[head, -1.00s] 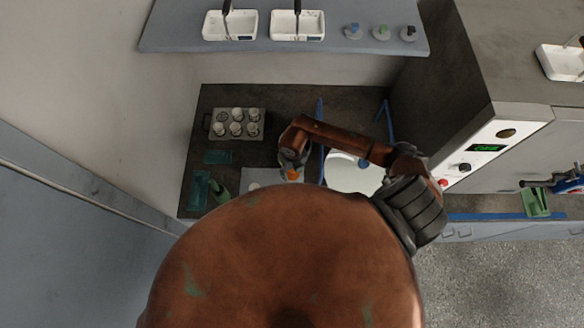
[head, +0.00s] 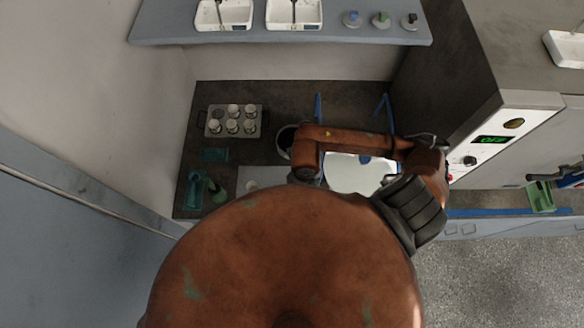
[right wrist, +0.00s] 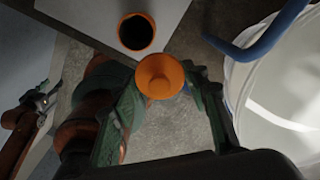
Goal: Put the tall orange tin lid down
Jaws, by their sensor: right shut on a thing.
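The lid is held beside an open orange tin (right wrist: 136,33) with a dark inside, which stands on a pale sheet (right wrist: 85,18). Whether the lid touches anything below it is unclear. In the head view my own body hides the right gripper and lid. A brown arm end at the left of the right wrist view appears to be my left gripper (right wrist: 42,100); its jaws are too small to judge.
A white round bucket (right wrist: 235,85) with a blue handle (right wrist: 265,38) stands close to the right of my right gripper. In the head view a rack of several cups (head: 208,132), a dark round pot (head: 284,139) and green items (head: 196,188) share the bench.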

